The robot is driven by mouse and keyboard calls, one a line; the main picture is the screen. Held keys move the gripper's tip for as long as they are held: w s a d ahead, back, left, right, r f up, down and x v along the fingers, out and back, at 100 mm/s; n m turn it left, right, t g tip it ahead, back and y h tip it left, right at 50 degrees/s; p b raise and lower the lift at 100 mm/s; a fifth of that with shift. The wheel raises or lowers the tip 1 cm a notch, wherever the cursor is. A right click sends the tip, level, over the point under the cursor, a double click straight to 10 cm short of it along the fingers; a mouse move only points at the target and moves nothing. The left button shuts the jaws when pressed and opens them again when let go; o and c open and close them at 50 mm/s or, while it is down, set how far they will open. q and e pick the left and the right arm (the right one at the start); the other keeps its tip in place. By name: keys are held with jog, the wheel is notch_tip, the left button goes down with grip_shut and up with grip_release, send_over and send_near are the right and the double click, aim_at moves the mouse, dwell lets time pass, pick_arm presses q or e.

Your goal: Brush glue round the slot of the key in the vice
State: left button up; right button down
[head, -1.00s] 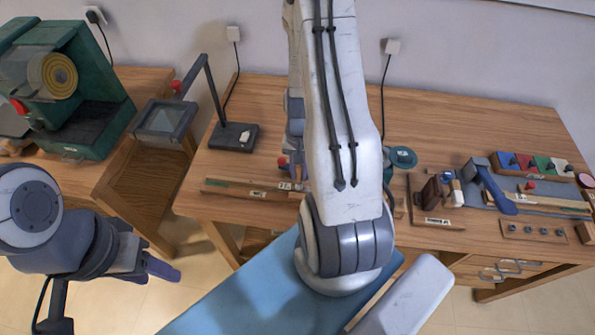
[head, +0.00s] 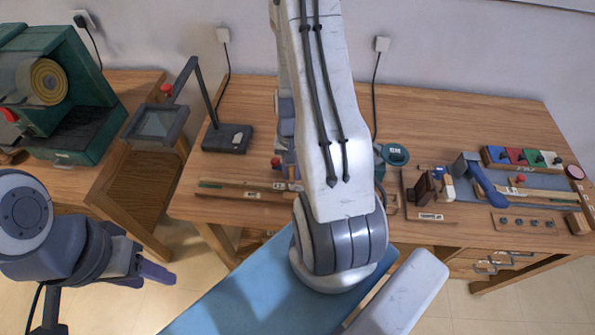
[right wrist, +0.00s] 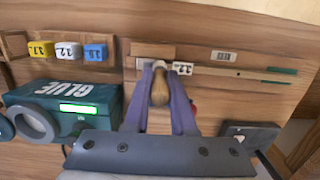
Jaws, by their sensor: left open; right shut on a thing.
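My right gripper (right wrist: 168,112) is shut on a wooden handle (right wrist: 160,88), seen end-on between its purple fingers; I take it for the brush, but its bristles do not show. It is over a wooden holder on the bench, beside the green glue unit (right wrist: 75,105) with its round grey opening. In the head view my right arm hides that gripper; the glue unit's round green top (head: 394,155) shows just right of the arm. My left gripper (head: 155,272) is open and empty, low at the left. I cannot pick out the vice or its slotted key for certain.
A long rail with green-tipped strips (head: 225,187) lies at the bench's front left. A framed lens stand (head: 158,124) and a green machine (head: 75,110) are further left. Blocks (head: 522,158) and tools crowd the right. The bench (head: 440,108) is clear at the back.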

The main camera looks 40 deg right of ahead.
jog(key=shift+s+d, duration=1.1)
jog(key=shift+s, duration=0.15)
jog(key=shift+w+a+f, duration=0.1)
jog(key=shift+w+a, duration=1)
jog(key=shift+w, duration=0.15)
jog(key=shift+s+d+p, duration=0.3)
jog(key=shift+s+d, duration=0.75)
jog(key=shift+s, duration=0.15)
jog(key=shift+w+a, duration=1.05)
jog(key=shift+w, duration=0.2)
jog(key=shift+s+d, duration=1.05)
jog(key=shift+s, duration=0.25)
notch_tip(320, 180, up, 6)
jog(key=p, duration=0.5)
jog(key=shift+p, duration=0.35)
